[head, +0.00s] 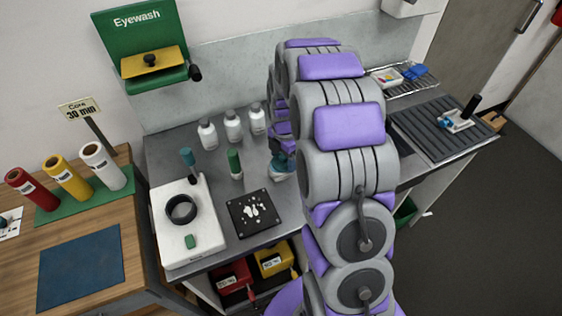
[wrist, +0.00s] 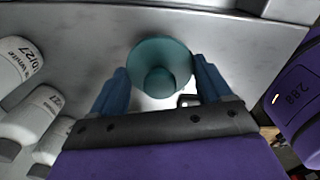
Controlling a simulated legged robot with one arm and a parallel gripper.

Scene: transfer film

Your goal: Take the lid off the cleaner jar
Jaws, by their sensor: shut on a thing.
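The cleaner jar's lid (wrist: 160,58) is a round teal disc with a raised knob, seen from above in the wrist view. My gripper (wrist: 161,72) has its two blue fingers on either side of the lid and is shut on it. A pale part, likely the jar, shows just below the lid, mostly hidden. In the head view the jar (head: 283,175) stands on the grey bench, and my gripper (head: 281,158) is over its top, partly hidden by my arm. I cannot tell whether the lid is still seated on the jar or slightly raised.
White bottles (head: 233,126) stand left of the jar, with a green-topped bottle (head: 235,164) nearer. A black pad (head: 239,222) and a white plate with a black ring (head: 195,243) lie in front-left. A ribbed dark tray (head: 440,140) is at right.

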